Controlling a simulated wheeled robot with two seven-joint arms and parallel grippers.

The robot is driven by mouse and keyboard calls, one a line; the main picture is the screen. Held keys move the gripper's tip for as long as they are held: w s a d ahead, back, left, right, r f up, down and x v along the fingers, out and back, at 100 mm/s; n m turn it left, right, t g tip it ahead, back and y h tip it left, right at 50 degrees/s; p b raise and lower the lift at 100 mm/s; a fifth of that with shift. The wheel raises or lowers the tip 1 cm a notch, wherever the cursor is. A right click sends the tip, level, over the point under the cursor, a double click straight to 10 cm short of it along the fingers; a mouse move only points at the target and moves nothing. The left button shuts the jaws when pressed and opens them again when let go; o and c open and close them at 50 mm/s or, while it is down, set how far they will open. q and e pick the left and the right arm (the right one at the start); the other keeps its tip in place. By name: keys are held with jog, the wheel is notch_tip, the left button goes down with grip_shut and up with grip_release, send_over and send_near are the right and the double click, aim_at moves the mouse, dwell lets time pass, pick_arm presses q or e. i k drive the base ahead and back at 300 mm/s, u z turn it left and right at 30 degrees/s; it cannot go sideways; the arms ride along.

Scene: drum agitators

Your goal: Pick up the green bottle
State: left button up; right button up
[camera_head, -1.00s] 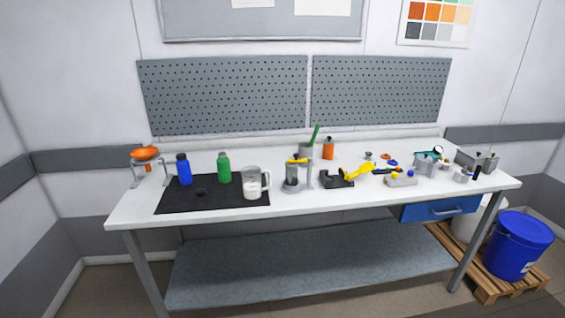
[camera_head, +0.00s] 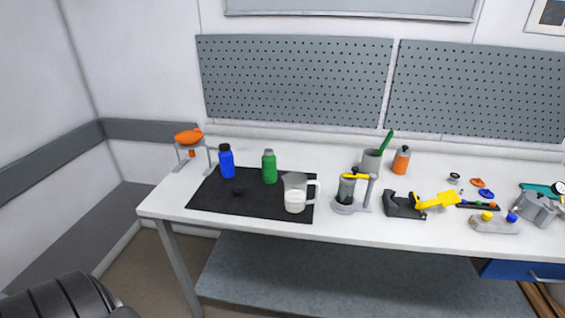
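The green bottle (camera_head: 269,167) stands upright on the black mat (camera_head: 262,208), near the mat's back edge, with a grey cap. A blue bottle (camera_head: 226,161) with a dark cap stands to its left. A clear jug (camera_head: 296,193) with white contents stands in front of it and to the right. A dark ribbed part of my own body shows at the bottom left corner. Neither gripper shows.
An orange funnel-like piece (camera_head: 189,137) rests on a grey stand at the table's left end. Right of the mat are a grey device with a yellow top (camera_head: 346,190), a grey cup (camera_head: 371,162), an orange bottle (camera_head: 401,160) and a yellow tool (camera_head: 437,200). The table's front left is clear.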

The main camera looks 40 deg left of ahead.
aim_at(270, 161)
jog(key=u, duration=0.35)
jog(key=i, duration=0.75)
jog(key=u, duration=0.65)
